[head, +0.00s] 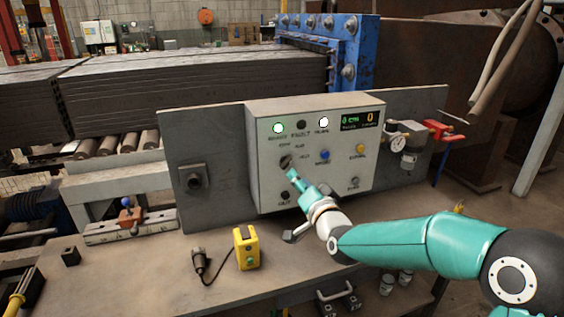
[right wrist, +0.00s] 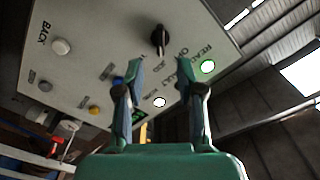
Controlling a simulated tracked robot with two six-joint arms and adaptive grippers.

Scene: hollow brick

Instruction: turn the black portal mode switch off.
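The black mode switch (head: 285,161) is a knob on the left part of the grey control box front. In the right wrist view the knob (right wrist: 160,38) shows whole, with a pale pointer line, just past the fingertips. My right gripper (head: 292,174) points at the panel just below and right of the knob. In the right wrist view its two fingers (right wrist: 159,66) are spread with a gap between them and nothing in it. Whether a fingertip touches the knob or panel I cannot tell. My left gripper is not in view.
A yellow device (head: 246,248) and a dark plug-like item (head: 200,263) lie on the bench. A gauge (head: 397,142) sits right of the box.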

